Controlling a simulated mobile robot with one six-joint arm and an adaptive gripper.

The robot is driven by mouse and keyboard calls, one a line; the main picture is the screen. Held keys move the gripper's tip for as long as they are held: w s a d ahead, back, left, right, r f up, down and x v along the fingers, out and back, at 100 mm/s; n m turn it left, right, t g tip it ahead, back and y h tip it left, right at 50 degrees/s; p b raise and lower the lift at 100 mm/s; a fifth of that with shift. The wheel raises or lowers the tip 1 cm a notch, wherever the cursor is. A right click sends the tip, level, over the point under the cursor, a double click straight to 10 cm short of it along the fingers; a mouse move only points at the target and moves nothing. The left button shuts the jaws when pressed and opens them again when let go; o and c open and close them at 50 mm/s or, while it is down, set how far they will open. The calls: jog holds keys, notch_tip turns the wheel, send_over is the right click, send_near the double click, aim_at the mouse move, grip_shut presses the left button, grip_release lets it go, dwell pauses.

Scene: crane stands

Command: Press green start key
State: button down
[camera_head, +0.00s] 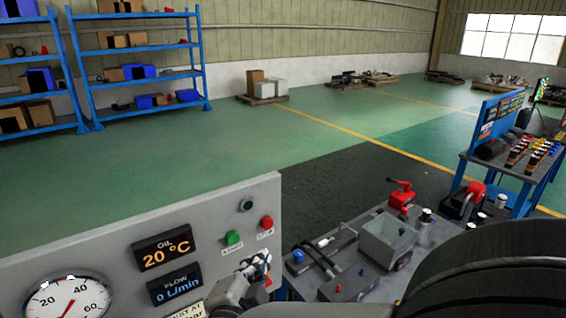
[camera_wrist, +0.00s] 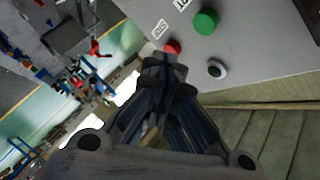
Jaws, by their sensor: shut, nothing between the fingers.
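The green start key (camera_head: 232,237) is a round button on the grey control panel (camera_head: 205,217), with a small label below it. It also shows in the wrist view (camera_wrist: 206,22), up and right of my fingertips. A red button (camera_head: 267,222) sits to its right on the panel. In the wrist view the red button (camera_wrist: 172,45) lies just beyond my fingertips, which partly hide it. My gripper (camera_head: 259,263) is shut and empty, in front of the panel, below and right of the green key. Its closed fingers (camera_wrist: 165,66) point at the panel; no contact can be made out.
A dark round knob (camera_head: 246,204) sits above the two buttons. Oil display (camera_head: 166,250), flow display (camera_head: 175,284) and gauge (camera_head: 68,300) fill the panel's left part. A cluttered workbench (camera_head: 335,285) stands right of the panel. Open floor lies behind.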

jog(key=shift+w+a, duration=0.75)
jog(key=shift+w, duration=0.25)
jog(key=shift+w+a, duration=0.7)
jog(key=shift+w, duration=0.3)
jog(key=shift+w, duration=0.1)
jog(key=shift+w+a, duration=0.2)
jog(key=shift+a, duration=0.05)
jog(key=shift+w+a, duration=0.3)
jog(key=shift+w, duration=0.1)
dwell(0.8)
jog(key=shift+s, duration=0.1)
jog(key=shift+s+d, duration=0.55)
jog(key=shift+s, duration=0.1)
jog(key=s+d, duration=0.1)
jog(key=s, duration=0.1)
jog(key=s+d, duration=0.2)
jog(key=shift+b, duration=0.3)
